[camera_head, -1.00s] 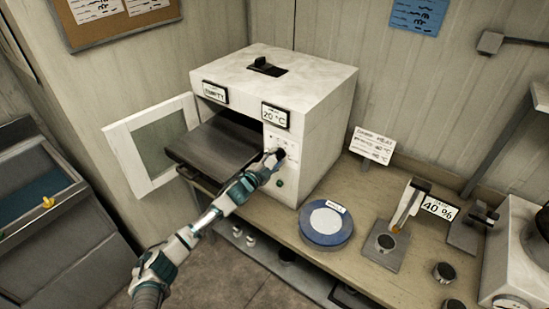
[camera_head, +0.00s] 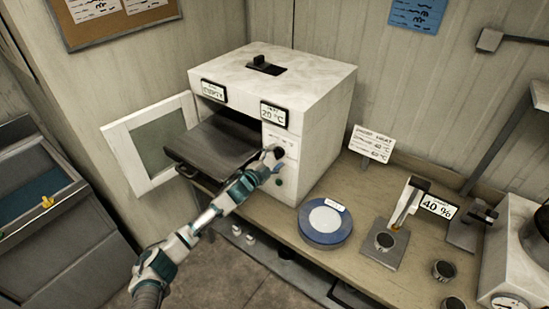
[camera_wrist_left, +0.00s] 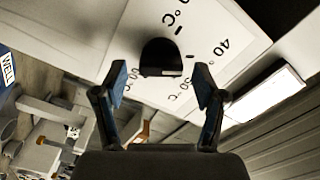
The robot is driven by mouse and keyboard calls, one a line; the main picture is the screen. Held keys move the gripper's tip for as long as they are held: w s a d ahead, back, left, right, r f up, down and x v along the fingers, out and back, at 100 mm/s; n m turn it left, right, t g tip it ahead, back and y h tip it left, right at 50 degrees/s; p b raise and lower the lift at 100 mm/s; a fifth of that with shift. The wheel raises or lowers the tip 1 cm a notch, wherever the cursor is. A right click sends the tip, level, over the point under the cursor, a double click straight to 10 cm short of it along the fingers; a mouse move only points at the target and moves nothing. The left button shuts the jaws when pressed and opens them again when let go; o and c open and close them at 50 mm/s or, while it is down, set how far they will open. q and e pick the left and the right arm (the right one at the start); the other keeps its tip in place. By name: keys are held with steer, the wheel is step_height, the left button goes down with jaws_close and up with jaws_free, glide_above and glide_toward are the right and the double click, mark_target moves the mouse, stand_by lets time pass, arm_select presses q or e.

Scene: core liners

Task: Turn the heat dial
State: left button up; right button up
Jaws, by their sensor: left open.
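The heat dial (camera_wrist_left: 161,57) is a dark knob on a white panel with °C marks, in the middle of the left wrist view. In the head view the dial (camera_head: 279,152) is on the front of the white oven (camera_head: 325,125), below a display reading 20 °C (camera_head: 274,115). My left gripper (camera_wrist_left: 160,80) is open, with one finger to each side of the dial and the dial just beyond the fingertips. It also shows in the head view (camera_head: 270,167), close to the oven front. I cannot tell whether a finger touches the dial. My right gripper is not in view.
The oven door (camera_head: 155,145) stands open at the left, with a dark tray (camera_head: 212,145) sticking out. A blue round container (camera_head: 325,222) sits on the bench to the right. A small card (camera_head: 372,143) stands behind it.

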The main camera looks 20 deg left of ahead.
arm_select(q)
steer(key=shift+s, duration=0.1)
steer(key=v, duration=1.1)
steer(key=shift+s+a, duration=0.2)
steer(key=shift+s, duration=0.1)
steer(key=shift+f, duration=0.1)
